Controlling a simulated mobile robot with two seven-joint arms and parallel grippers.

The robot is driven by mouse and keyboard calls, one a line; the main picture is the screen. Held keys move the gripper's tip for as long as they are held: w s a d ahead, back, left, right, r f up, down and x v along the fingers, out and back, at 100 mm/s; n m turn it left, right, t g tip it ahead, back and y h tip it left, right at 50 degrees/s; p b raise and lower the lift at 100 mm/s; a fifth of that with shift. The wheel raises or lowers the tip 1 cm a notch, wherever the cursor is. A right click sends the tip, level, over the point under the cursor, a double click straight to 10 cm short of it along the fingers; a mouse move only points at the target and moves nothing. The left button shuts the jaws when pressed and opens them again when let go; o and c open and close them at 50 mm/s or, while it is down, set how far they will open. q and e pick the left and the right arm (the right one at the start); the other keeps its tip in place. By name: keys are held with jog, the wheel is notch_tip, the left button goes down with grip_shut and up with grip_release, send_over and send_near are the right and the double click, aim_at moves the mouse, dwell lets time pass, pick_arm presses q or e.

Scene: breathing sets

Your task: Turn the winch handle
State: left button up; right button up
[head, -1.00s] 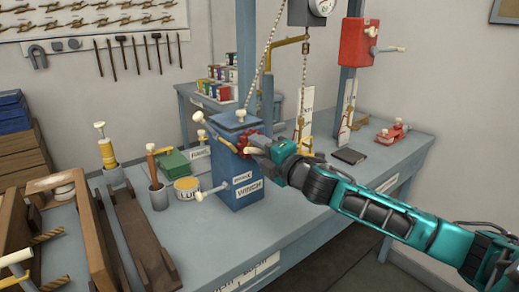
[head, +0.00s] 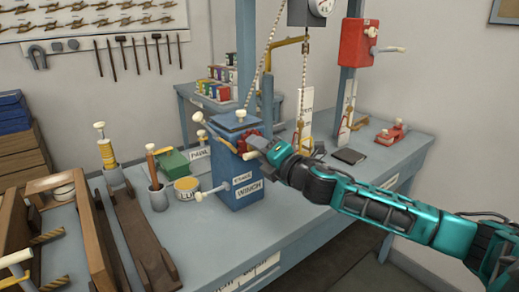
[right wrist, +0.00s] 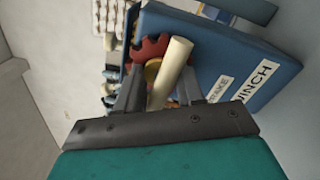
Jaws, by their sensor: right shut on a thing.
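The blue winch box (head: 237,180), labelled WINCH, stands on the grey workbench in the head view. A red toothed wheel (right wrist: 150,48) sits on its side, with a cream handle (right wrist: 170,70) in front of it in the right wrist view. My right gripper (head: 256,150) reaches in from the right at this side of the box. Its two fingers are closed around the cream handle, one on each side of it. The wheel's hub is partly hidden behind the handle. My left gripper is not in view.
A yellow-labelled tin (head: 187,189) and a green box (head: 174,162) stand to the left. A chain and hook hang behind the winch.

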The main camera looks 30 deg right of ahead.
jog(key=o, duration=1)
jog(key=shift+o, duration=0.2)
jog(key=shift+s, duration=0.15)
jog(key=s+d+b, duration=0.1)
jog(key=s, duration=1.1)
jog(key=shift+s, duration=0.3)
